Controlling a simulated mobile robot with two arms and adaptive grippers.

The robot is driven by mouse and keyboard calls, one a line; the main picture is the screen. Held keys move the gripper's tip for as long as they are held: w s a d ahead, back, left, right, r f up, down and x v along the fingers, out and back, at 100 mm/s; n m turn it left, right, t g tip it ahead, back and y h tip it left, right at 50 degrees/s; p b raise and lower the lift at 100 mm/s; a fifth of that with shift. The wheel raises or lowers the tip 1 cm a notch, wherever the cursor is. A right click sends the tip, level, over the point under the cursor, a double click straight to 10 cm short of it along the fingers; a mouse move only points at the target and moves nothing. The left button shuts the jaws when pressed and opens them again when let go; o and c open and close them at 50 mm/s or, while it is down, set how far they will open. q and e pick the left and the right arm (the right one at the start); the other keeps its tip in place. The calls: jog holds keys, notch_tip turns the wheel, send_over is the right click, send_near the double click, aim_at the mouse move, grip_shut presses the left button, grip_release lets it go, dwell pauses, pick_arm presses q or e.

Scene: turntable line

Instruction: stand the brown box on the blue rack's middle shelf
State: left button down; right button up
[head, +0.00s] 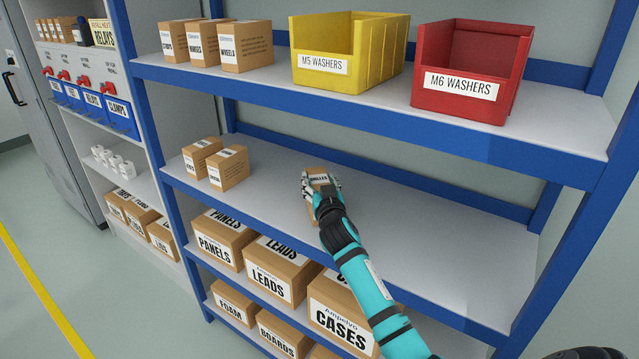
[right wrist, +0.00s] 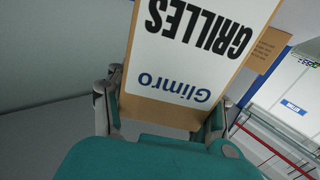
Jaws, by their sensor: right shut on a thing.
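The brown box (head: 319,181) is in my right gripper (head: 322,188), over the middle shelf (head: 430,240) of the blue rack (head: 400,150). The gripper is shut on it, with a finger on each side. In the right wrist view the box (right wrist: 195,45) fills the space between the fingers (right wrist: 165,108). Its white label reads "Glimro GRILLES" and appears upside down. The hand hides much of the box in the head view. I cannot tell whether its base touches the shelf. My left gripper is not in view.
Two small brown boxes (head: 228,168) stand at the middle shelf's left end; its right part is clear. A yellow bin (head: 380,60) and a red bin (head: 465,105) stand on the shelf above. Larger cartons (head: 275,272) fill the shelves below. A grey rack stands to the left.

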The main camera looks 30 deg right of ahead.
jog(key=shift+f, duration=0.3)
jog(key=shift+f, duration=0.15)
jog(key=o, duration=1.4)
jog(key=shift+o, duration=0.2)
jog(key=b+v, duration=0.1)
jog(key=v, duration=1.1)
jog(key=shift+b, duration=0.3)
